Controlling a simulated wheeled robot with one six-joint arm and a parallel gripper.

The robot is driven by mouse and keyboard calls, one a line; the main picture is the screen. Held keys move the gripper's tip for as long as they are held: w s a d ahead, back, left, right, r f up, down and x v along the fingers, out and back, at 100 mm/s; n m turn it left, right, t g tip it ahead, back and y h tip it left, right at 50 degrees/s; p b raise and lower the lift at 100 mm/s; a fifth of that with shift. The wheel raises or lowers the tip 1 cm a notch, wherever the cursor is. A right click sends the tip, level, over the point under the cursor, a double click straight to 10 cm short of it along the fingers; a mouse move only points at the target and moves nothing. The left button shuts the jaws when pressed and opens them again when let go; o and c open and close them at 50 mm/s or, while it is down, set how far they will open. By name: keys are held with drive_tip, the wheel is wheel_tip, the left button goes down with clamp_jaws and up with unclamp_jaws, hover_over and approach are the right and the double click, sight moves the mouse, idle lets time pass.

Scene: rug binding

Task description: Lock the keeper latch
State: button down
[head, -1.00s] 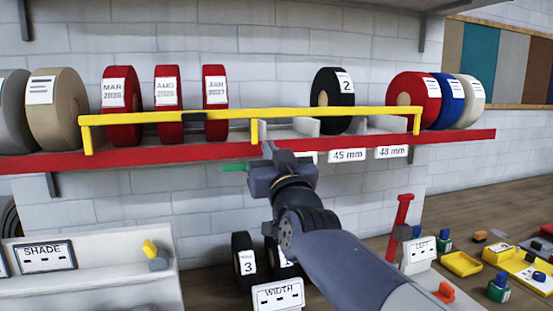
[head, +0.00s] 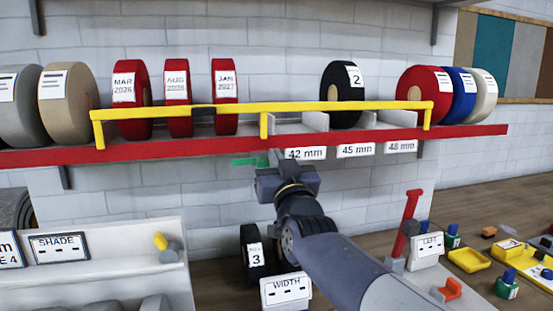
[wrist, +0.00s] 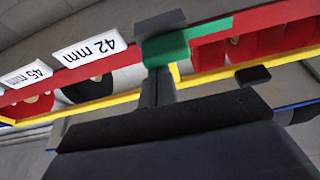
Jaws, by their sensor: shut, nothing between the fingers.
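A long yellow keeper bar (head: 350,106) runs along the front of the red-edged shelf, across the rolls. A green latch piece (head: 250,160) sits below the shelf's red edge; it also shows in the wrist view (wrist: 208,29), lying over the red edge beside the yellow bar. My gripper (head: 276,158) is shut and empty, at the right end of the green piece. In the wrist view, its dark fingers stand close against the green piece, and whether they touch it I cannot tell.
Red rolls (head: 178,97) and a black roll (head: 343,95) stand behind the bar. A label reading 42 mm (head: 306,153) hangs just right of my gripper. Below are a WIDTH holder (head: 286,291), a roll marked 3 (head: 254,254) and a red lever (head: 407,225).

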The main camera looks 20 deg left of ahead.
drive_tip(key=shift+d+f+m+t+h, duration=0.15)
drive_tip(key=shift+m+t+h, duration=0.25)
drive_tip(key=shift+m, duration=1.1)
drive_tip(key=shift+w+d+f+m+g+h+p, duration=0.85)
drive_tip(key=shift+d+m+h+p, duration=1.7)
drive_tip(key=shift+m, duration=5.55)
drive_tip(key=s+h+b, duration=0.1)
drive_tip(key=s, duration=0.8)
drive_tip(key=shift+d+f+t+b, duration=0.2)
drive_tip(key=shift+d+t+b, duration=0.1)
drive_tip(key=shift+t+b, duration=0.05)
